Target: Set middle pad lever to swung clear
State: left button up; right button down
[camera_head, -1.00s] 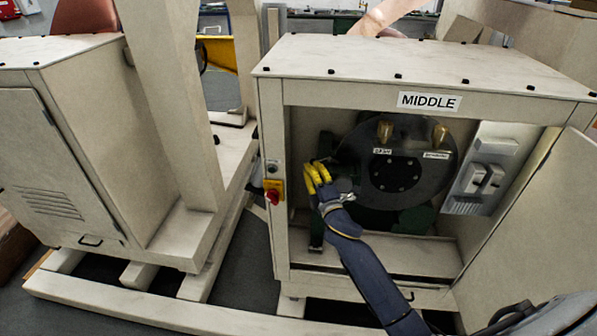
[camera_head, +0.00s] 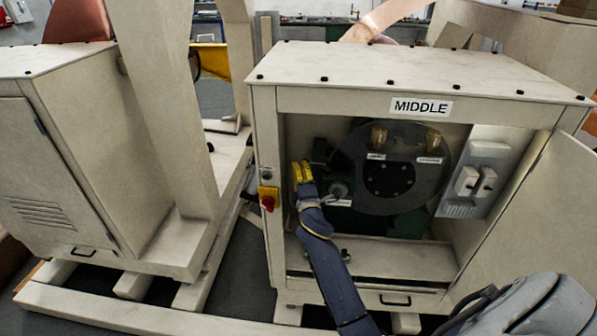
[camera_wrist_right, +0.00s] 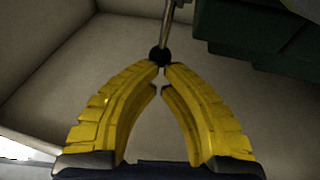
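The middle cabinet (camera_head: 418,73), labelled MIDDLE, stands with its front open around a dark round disc (camera_head: 388,172). In the right wrist view a thin metal lever rod (camera_wrist_right: 168,20) ends in a black ball knob (camera_wrist_right: 160,54). My right gripper (camera_head: 300,165) is inside the left part of the opening, left of the disc. In the right wrist view its yellow fingers (camera_wrist_right: 160,72) nearly meet, with tips at the knob; I cannot tell whether they pinch it. The lever is hard to make out in the head view. My left gripper is not in view.
A red knob on a yellow plate (camera_head: 268,198) sits on the cabinet's left post, close to my right gripper. Two brass pieces (camera_head: 379,136) stand on the disc. A grey switch panel (camera_head: 478,180) is at right, beside the open door (camera_head: 540,225). Another cabinet (camera_head: 75,160) stands left.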

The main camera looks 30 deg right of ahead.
jog(key=shift+w+d, duration=0.1)
jog(key=shift+w, duration=0.25)
jog(key=shift+s+f, duration=0.1)
dwell(0.5)
jog(key=v, duration=1.1)
jog(key=shift+s, duration=0.4)
